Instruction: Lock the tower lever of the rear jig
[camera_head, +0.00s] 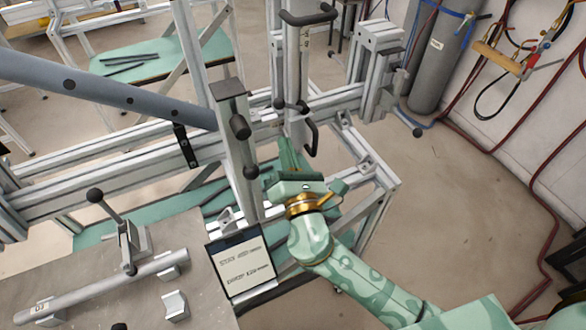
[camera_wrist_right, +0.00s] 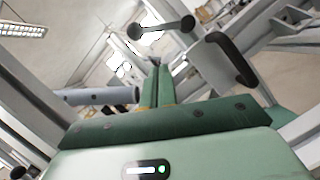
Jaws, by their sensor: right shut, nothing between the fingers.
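The tower (camera_head: 296,70) is an upright aluminium post with a black handle on top and a black side handle (camera_head: 312,138). A small lever (camera_head: 291,105) with dark ball ends lies roughly level across the tower. In the right wrist view the lever (camera_wrist_right: 160,27) shows beyond my fingertips, with the black side handle (camera_wrist_right: 232,60) to its right. My right gripper (camera_head: 285,145) is green, just below the lever in the head view. Its fingers (camera_wrist_right: 156,72) are together and empty, apart from the lever in the wrist view. My left gripper is not in view.
A nearer post (camera_head: 235,140) with black knobs stands left of my right gripper. A long grey-blue tube (camera_head: 110,97) crosses from the left. A clamp lever (camera_head: 115,215), a lighter tube (camera_head: 100,290) and a sign board (camera_head: 240,263) are at lower left.

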